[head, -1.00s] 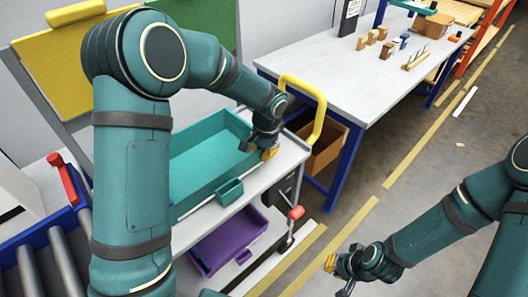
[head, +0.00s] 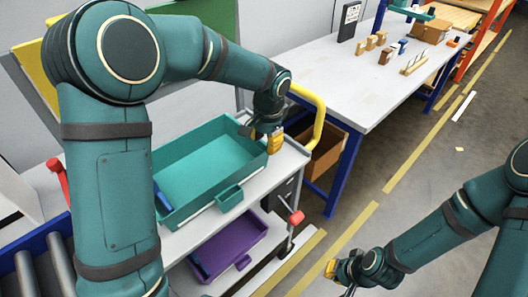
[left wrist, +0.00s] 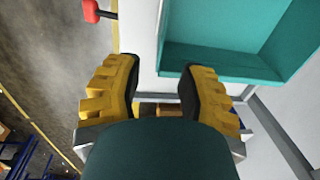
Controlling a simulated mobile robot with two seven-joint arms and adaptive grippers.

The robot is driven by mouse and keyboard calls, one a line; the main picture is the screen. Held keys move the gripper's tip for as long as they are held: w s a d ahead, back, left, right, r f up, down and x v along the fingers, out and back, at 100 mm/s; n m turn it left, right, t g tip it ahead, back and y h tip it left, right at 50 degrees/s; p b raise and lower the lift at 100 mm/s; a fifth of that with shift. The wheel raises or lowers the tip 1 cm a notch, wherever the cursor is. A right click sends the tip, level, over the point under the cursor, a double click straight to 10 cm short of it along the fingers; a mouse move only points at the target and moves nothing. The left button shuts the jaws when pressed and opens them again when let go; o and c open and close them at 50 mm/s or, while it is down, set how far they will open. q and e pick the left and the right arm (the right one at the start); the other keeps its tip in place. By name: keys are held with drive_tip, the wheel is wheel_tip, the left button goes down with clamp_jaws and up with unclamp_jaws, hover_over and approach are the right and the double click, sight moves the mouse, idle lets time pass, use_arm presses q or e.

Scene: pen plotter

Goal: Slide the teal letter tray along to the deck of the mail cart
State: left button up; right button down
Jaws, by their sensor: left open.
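The teal letter tray (head: 200,178) sits on the pale deck (head: 277,172) of the mail cart; my left arm hides its far-left part. A small pull (head: 230,194) is on its front side. My left gripper (head: 270,142) is open and empty by the tray's right end, near the cart's yellow handle. In the left wrist view the tray (left wrist: 225,62) lies to the upper right, with bare deck (left wrist: 146,45) between the two yellow fingers. My right gripper (head: 342,272) is low in the head view, away from the cart; its jaw state is unclear.
The cart's yellow handle (head: 318,118) rises at its right end. A purple tray (head: 235,246) is on the lower shelf. A roller conveyor (head: 28,272) stands at left. A workbench (head: 345,75) with small boxes stands behind right. Open floor lies at right.

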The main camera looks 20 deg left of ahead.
use_arm(q)
drive_tip(key=shift+s+d+r, duration=0.1)
drive_tip(key=shift+d+r, duration=0.05)
drive_tip(key=shift+r, duration=1.05)
drive_tip(key=shift+d+r, duration=0.1)
drive_tip(key=shift+r, duration=1.05)
